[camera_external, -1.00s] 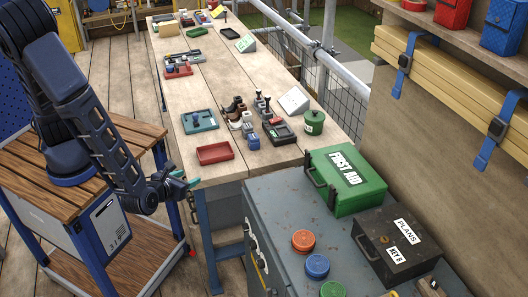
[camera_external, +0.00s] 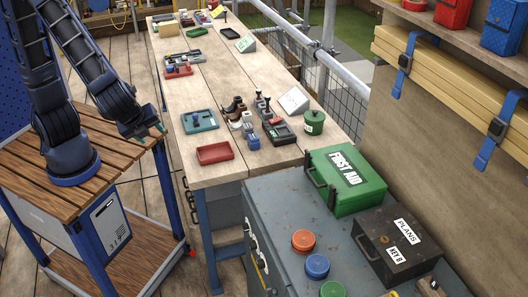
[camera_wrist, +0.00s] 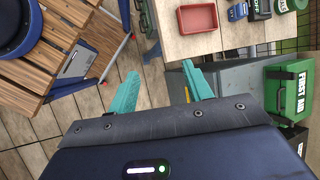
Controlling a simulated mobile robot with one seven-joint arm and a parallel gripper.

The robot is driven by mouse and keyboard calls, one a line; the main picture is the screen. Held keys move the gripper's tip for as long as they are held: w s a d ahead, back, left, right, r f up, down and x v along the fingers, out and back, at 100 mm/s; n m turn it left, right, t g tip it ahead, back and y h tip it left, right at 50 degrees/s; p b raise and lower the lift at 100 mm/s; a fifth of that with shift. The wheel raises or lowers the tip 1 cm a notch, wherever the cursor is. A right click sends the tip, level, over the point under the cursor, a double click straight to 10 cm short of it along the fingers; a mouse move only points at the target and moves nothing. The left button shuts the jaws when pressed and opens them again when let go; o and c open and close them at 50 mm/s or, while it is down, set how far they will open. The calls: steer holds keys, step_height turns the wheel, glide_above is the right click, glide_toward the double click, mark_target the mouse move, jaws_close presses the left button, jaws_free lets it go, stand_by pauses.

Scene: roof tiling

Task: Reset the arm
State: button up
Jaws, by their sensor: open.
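My gripper (camera_external: 160,131) is at the left of the external view, beside the left edge of the long wooden table (camera_external: 225,172) and above the right side of my cart. In the wrist view my gripper (camera_wrist: 160,88) shows two teal fingers spread apart. Nothing is between them, and the floor shows below. In the external view the fingers are small and partly hidden by the wrist. My arm is folded up over the cart, with its forearm sloping down to the right.
A red tray (camera_external: 215,153) and a teal tray (camera_external: 200,121) lie near the table's left edge. A grey cabinet (camera_external: 275,215) at the front right bears a green first aid box (camera_external: 345,180) and a dark plans box (camera_external: 397,246). Plank floor is open between cart and table.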

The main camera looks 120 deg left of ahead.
steer(key=s+d+r+n+t+h, duration=0.3)
steer(key=s+r+n, duration=0.1)
steer(key=s+r, duration=0.2)
steer(key=s+d+r+n+t+h, duration=0.2)
steer(key=s+d+r+n+h, duration=0.1)
steer(key=s+r, duration=0.4)
step_height(320, 180, up, 2)
steer(key=shift+s+d+r+n+t, duration=0.1)
steer(key=shift+s+d+n+t, duration=0.15)
steer(key=shift+n+t, duration=0.25)
stand_by(1.9)
